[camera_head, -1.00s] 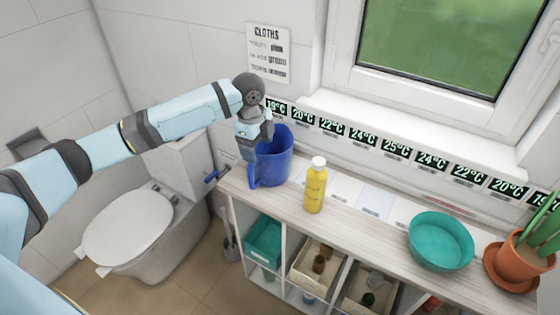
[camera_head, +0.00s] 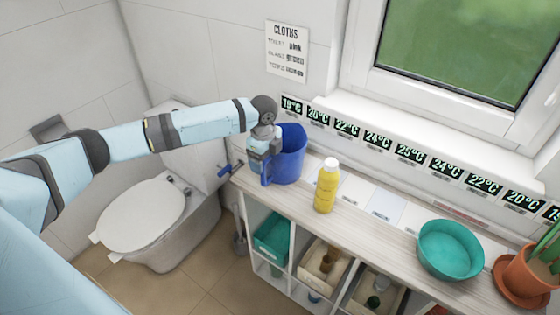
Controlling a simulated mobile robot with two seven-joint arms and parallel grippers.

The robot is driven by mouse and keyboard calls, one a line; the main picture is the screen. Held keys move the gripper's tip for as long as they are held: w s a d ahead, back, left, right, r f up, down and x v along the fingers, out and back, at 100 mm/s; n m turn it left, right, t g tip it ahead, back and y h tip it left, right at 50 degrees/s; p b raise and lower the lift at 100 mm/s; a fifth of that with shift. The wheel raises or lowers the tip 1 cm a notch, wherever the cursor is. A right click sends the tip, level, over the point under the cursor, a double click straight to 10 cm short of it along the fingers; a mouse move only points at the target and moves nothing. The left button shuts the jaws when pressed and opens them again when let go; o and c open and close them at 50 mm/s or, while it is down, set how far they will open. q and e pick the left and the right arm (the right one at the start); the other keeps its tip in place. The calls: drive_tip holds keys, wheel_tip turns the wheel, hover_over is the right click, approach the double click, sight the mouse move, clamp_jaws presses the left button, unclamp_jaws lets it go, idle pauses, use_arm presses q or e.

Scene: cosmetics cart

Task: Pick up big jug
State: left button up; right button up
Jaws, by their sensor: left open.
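The big blue jug (camera_head: 291,158) stands upright on the left end of the wooden shelf top, its handle (camera_head: 267,172) facing left toward the front edge. My left gripper (camera_head: 262,155) is at the jug's handle side, pointing down, near the top of the handle. It is open. The fingertips partly overlap the jug and handle, so I cannot tell whether they touch it. My right gripper is not in view.
A yellow bottle (camera_head: 326,188) stands just right of the jug. A teal bowl (camera_head: 450,250) and a potted plant (camera_head: 530,272) are further right. A toilet (camera_head: 150,220) is left of the shelf (camera_head: 370,226). The wall with temperature labels runs behind.

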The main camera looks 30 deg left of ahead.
use_arm(q)
drive_tip(key=shift+a+f, duration=0.1)
drive_tip(key=shift+f, duration=1.45)
drive_tip(key=shift+w+r, duration=0.1)
drive_tip(key=c, duration=1.4)
drive_tip(key=shift+r, duration=0.15)
drive_tip(key=shift+c, duration=0.2)
